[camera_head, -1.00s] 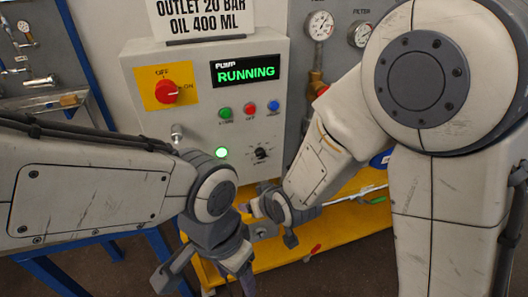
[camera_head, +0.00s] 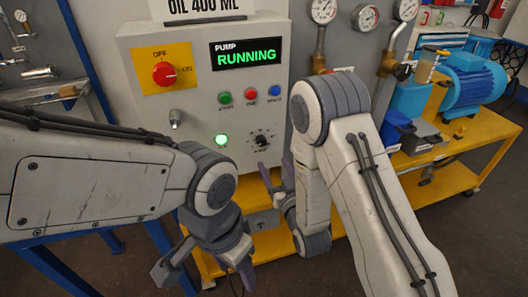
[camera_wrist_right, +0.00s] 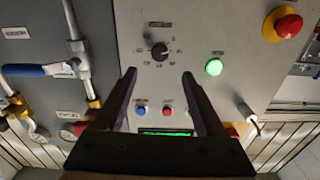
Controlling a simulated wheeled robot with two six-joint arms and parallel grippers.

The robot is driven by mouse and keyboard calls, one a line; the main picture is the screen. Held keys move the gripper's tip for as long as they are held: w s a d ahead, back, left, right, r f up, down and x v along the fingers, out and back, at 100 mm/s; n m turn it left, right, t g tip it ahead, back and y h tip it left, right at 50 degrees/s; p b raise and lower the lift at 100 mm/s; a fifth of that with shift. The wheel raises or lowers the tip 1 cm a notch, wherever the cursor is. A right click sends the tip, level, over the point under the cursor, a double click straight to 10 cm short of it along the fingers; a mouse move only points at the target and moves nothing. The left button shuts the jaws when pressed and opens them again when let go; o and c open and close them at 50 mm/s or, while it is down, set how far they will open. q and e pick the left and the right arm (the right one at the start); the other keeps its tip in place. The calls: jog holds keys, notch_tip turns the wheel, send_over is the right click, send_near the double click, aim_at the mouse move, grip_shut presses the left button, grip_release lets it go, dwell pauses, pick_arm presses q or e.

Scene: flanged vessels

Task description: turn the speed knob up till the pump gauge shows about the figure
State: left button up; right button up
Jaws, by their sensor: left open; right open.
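The speed knob (camera_head: 262,140) is a small black knob with a pale dial at the lower right of the grey control box. In the right wrist view the knob (camera_wrist_right: 158,50) lies just beyond and between my right fingertips, apart from them. My right gripper (camera_head: 276,176) is open and empty, just below the knob; its open fingers (camera_wrist_right: 158,82) point at the panel. My left gripper (camera_head: 205,272) is open and empty, low in front of the yellow cart. Three round gauges (camera_head: 365,17) show at the top; which is the pump's and their readings cannot be told.
The display (camera_head: 246,55) reads PUMP RUNNING. A red switch (camera_head: 164,73), a lit green button (camera_head: 221,140) and several small buttons share the box. A blue pump (camera_head: 473,85) stands on the yellow cart (camera_head: 455,170) at right.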

aim_at(262, 143)
jog(key=b+x, duration=0.5)
jog(key=x, duration=0.3)
jog(key=shift+w+b, duration=0.15)
jog(key=shift+b, duration=0.25)
jog(key=shift+w+a, duration=0.2)
jog(key=shift+w, duration=0.4)
